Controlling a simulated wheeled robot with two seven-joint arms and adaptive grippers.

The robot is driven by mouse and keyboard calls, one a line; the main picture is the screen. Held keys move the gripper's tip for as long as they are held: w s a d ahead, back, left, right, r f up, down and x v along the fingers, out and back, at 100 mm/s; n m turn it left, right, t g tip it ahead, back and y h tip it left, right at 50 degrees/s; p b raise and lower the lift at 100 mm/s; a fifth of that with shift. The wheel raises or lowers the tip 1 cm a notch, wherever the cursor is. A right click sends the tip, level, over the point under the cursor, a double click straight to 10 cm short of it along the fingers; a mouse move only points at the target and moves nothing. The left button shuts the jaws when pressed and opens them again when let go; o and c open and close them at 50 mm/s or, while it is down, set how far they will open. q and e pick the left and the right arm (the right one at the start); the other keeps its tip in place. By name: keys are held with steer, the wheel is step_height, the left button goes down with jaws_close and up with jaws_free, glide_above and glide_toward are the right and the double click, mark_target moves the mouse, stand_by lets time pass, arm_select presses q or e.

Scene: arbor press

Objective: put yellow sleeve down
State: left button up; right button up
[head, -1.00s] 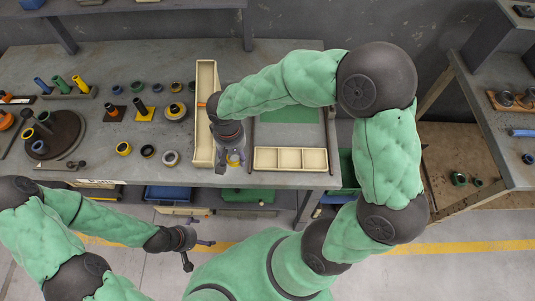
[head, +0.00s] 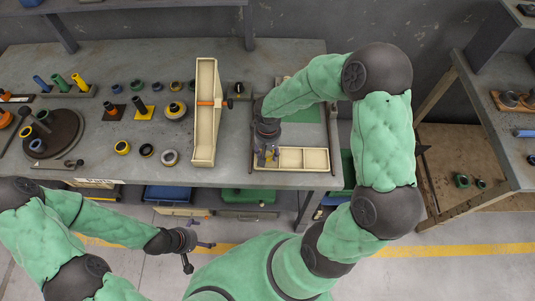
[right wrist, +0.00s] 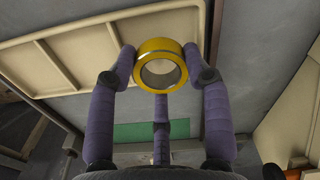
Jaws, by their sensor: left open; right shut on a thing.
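The yellow sleeve (right wrist: 160,46) is a short ring with a bright metal bore. My right gripper (head: 266,158) is shut on it; in the right wrist view the purple fingers hold it from both sides. In the head view the gripper is over the left end of the cream divided tray (head: 303,158), and the sleeve is mostly hidden by the gripper. The tray's compartments (right wrist: 68,67) show behind the sleeve in the wrist view; I cannot tell its exact height. My left gripper (head: 200,255) is open and empty, in front of the bench.
A long cream box (head: 206,135) with an orange rod (head: 213,103) across it stands left of the tray. A green mat (head: 298,112) lies behind the tray. Several sleeves and pins stand on the bench further left, including another yellow ring (head: 123,148).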

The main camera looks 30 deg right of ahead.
step_height(320, 180, down, 2)
steer(key=shift+f, duration=0.1)
steer(key=shift+f+b, duration=0.1)
steer(key=shift+b, duration=0.2)
steer(key=o, duration=1.3)
steer(key=shift+r+p, duration=0.3)
step_height(320, 180, up, 12)
steer(key=p, duration=0.2)
